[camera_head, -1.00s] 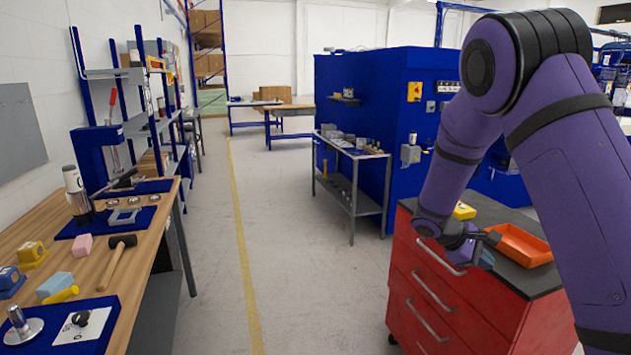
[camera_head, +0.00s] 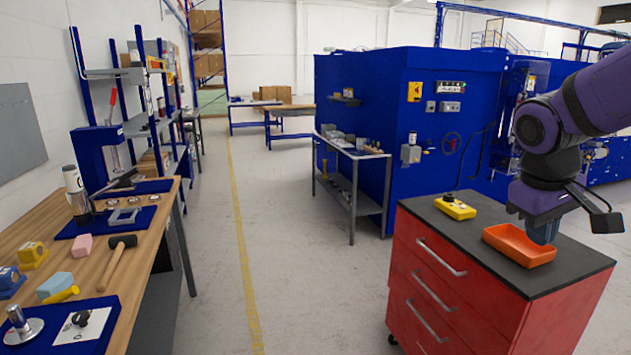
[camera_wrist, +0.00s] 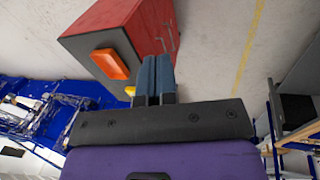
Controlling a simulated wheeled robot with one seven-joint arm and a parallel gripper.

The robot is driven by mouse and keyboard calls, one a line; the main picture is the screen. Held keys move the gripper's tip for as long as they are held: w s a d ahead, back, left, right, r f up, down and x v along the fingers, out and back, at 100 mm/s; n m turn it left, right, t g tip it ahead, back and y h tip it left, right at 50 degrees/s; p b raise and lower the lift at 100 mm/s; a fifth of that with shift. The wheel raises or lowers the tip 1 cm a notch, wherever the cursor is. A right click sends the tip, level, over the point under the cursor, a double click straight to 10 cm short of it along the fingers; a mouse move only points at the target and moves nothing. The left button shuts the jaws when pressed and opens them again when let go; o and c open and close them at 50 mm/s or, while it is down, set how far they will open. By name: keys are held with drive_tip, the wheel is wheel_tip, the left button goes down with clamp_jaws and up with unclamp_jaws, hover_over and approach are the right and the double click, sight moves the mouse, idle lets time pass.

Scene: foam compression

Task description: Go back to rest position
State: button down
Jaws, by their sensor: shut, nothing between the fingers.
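My gripper (camera_head: 543,232) is at the right of the head view, pointing down over the red drawer cabinet (camera_head: 455,290). In that view its fingers overlap the right end of the orange tray (camera_head: 515,246); whether they touch it I cannot tell there. In the wrist view my gripper (camera_wrist: 156,62) shows two blue fingers side by side, closed with nothing between them. The orange tray (camera_wrist: 110,64) is left of the fingertips there, apart from them.
A yellow control box (camera_head: 455,208) lies on the cabinet's dark top, left of the tray. A wooden workbench (camera_head: 75,260) with several tools and foam blocks stands at the left. The floor (camera_head: 290,270) between bench and cabinet is clear.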

drive_tip(key=s+a+r+m+t+y, duration=0.1)
drive_tip(key=s+a+r+t, duration=0.1)
drive_tip(key=s, duration=0.4)
drive_tip(key=s+a+r+m+t+y, duration=0.1)
drive_tip(key=s+a+r+t+y, duration=0.1)
drive_tip(key=s, duration=0.5)
drive_tip(key=shift+s+a+r+m, duration=0.15)
drive_tip(key=shift+a+r+m, duration=0.15)
drive_tip(key=shift+a, duration=0.2)
